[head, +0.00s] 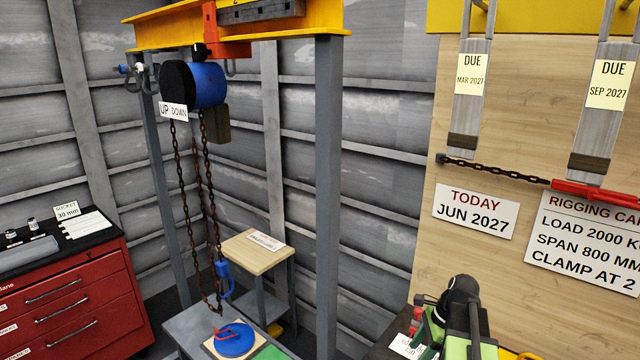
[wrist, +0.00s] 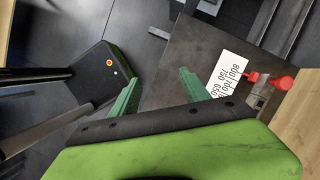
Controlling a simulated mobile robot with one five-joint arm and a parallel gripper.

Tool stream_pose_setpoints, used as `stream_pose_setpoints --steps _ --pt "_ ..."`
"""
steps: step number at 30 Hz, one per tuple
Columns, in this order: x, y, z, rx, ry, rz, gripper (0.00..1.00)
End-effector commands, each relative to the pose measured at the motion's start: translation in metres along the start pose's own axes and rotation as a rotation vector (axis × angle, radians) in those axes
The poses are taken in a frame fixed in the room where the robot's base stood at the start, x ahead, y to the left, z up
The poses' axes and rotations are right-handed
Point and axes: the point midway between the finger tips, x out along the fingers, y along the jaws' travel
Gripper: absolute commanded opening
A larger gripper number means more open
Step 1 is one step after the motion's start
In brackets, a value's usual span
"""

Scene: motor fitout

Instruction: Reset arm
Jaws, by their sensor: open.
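My gripper (wrist: 160,76) shows in the wrist view with its two green fingers spread apart and nothing between them. It is over a dark grey surface (wrist: 185,55). A white card with numbers (wrist: 229,75) lies to the right of the fingers, and a red-handled fitting (wrist: 268,80) is beside it. In the head view my green and black arm (head: 462,310) is folded at the lower right, in front of the wooden board; the fingertips there are hard to make out.
A yellow gantry (head: 290,22) carries a blue hoist (head: 207,84) with hanging chains. Below is a bench with a blue disc (head: 234,340). A small wooden-topped table (head: 252,254) stands behind. A red drawer cabinet (head: 70,300) is at left. Slings and signs hang on the wooden board (head: 470,270).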

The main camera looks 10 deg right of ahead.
Motion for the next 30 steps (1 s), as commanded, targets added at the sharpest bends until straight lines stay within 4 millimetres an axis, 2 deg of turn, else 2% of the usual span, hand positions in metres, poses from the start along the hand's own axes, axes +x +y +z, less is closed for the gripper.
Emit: stream_pose_setpoints --steps 1,3,6,9,13,16,21,25,30 --pt "0.035 0.003 0.037 -0.114 0.017 0.029 0.54" --pt "0.066 0.009 0.083 -0.28 0.043 0.064 0.54" --pt "0.101 0.023 0.137 -0.517 0.076 0.107 0.54" --pt "0.129 0.04 0.178 -0.747 0.106 0.143 0.54" --pt "0.159 0.066 0.217 -1.072 0.147 0.192 0.54" --pt "0.168 0.08 0.228 -1.338 0.185 0.231 0.54" --pt "0.16 0.079 0.212 -1.648 0.226 0.285 0.54" --pt "0.158 0.075 0.209 -1.811 0.229 0.315 0.54" --pt "0.158 0.075 0.208 -1.875 0.22 0.323 0.54"
